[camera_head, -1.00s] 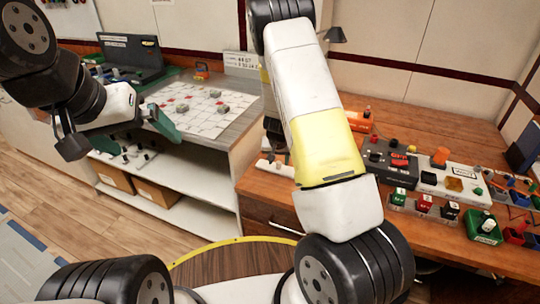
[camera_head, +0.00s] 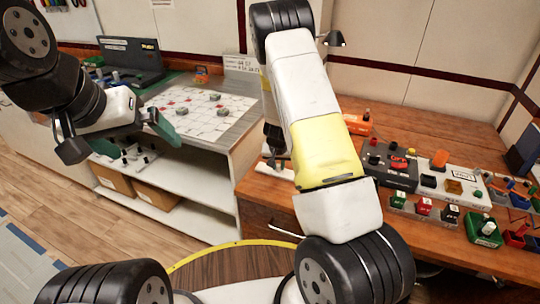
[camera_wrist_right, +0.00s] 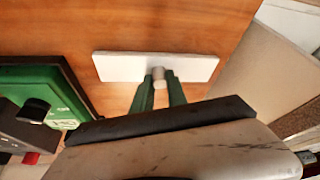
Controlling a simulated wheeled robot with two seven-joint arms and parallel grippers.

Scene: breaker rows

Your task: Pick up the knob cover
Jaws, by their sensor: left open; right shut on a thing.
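A small pale cylindrical piece, apparently the knob cover (camera_wrist_right: 158,74), sits between the green fingertips of my right gripper (camera_wrist_right: 160,86) in the right wrist view. The gripper is shut on it. Behind it lies a white flat strip (camera_wrist_right: 120,66) on the wooden bench; I cannot tell whether the piece touches the strip. In the head view the right gripper (camera_head: 275,160) is mostly hidden behind my right arm, above the bench's left end. My left gripper (camera_head: 117,136) is open and empty, in front of the other workbench, its fingers wide apart.
A grid board (camera_head: 205,112) lies on the left workbench. A green box (camera_wrist_right: 45,90) is nearby.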

